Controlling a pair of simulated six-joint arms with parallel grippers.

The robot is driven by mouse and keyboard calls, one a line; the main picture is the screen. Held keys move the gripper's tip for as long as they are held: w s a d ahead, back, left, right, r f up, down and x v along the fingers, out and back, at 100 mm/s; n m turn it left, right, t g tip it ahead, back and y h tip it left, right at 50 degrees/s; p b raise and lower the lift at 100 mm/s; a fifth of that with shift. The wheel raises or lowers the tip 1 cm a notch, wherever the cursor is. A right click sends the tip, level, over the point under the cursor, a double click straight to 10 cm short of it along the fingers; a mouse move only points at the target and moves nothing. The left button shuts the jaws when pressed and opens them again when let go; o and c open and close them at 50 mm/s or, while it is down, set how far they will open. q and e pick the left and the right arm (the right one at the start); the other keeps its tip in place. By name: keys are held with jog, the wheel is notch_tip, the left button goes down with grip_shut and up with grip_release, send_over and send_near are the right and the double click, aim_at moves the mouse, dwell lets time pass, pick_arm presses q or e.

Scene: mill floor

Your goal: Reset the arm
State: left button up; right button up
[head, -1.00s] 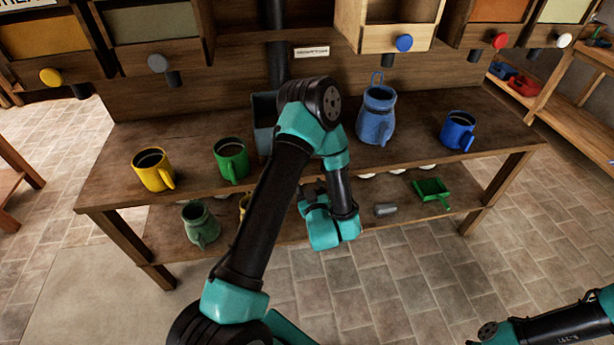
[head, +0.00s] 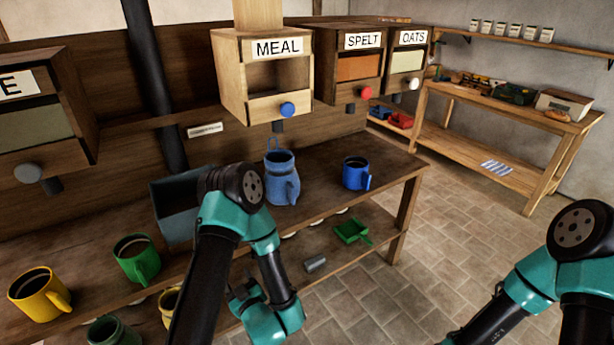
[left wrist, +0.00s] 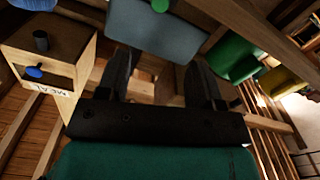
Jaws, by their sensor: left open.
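My left arm rises from the bottom of the head view, bends at its elbow and comes down in front of the bench. Its gripper, in the left wrist view (left wrist: 160,82), has its two dark fingers apart with nothing between them. In the head view the fingers are mostly hidden by my left wrist. My right arm shows at the lower right of the head view, bent at a joint; its gripper is outside the picture.
The bench (head: 330,165) carries a yellow mug (head: 38,295), green mug (head: 136,260), blue jug (head: 282,180), blue mug (head: 355,174) and grey bin (head: 172,213). A green scoop (head: 352,231) lies on the lower shelf. The MEAL box (head: 240,75) hangs above. Floor at right is clear.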

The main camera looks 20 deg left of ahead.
pick_arm(q)
jog(key=d+f+m+g+h, duration=0.3)
jog(key=d+f+m+h, duration=0.15)
jog(key=f+h, duration=0.6)
jog(key=s+d+f+m+g+h, duration=0.3)
jog(key=s+d+m+g+h, duration=0.3)
jog(key=s+g, duration=0.2)
jog(key=s, duration=0.2)
jog(key=shift+s+d+f+h, duration=0.15)
jog(key=shift+s+d+h, duration=0.15)
jog(key=shift+s+h, duration=0.1)
